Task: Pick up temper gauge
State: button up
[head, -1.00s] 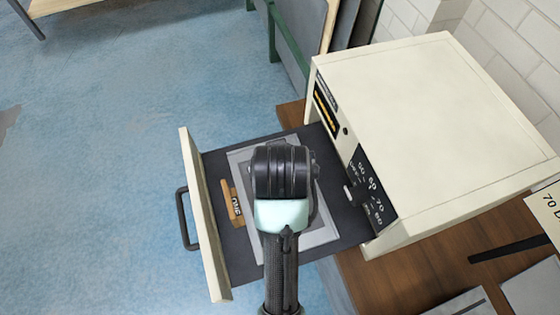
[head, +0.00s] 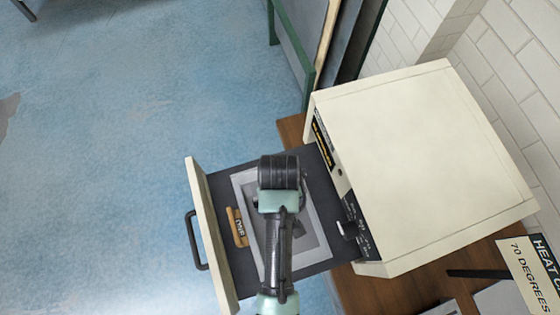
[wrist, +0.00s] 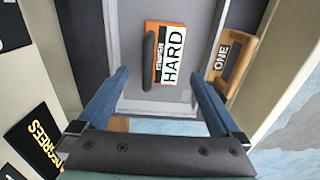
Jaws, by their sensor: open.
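An orange piece with a white label reading HARD and a dark raised bar, apparently the temper gauge (wrist: 172,62), lies on the grey tray in the open drawer. In the wrist view it is ahead of my gripper (wrist: 160,78), between the lines of the two blue fingers. The fingers are apart, with nothing between them that I can see gripped. In the head view my arm end (head: 280,175) hangs over the tray (head: 322,240) and hides this piece and the fingertips.
A wooden piece marked ONE (head: 236,228) lies beside the tray, near the drawer front (head: 208,235) with its black handle. The cream cabinet (head: 420,160) stands to the right on a wooden bench (head: 380,292). A sign (head: 530,275) is at the far right.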

jog(key=shift+f, duration=0.5)
jog(key=shift+s+f, duration=0.1)
jog(key=shift+f, duration=0.3)
jog(key=shift+a+f+p, duration=0.15)
jog(key=shift+f+p, duration=0.35)
jog(key=shift+f, duration=1.8)
jog(key=shift+c, duration=0.2)
jog(key=c, duration=1.4)
grip_shut()
jog(key=shift+r, duration=0.15)
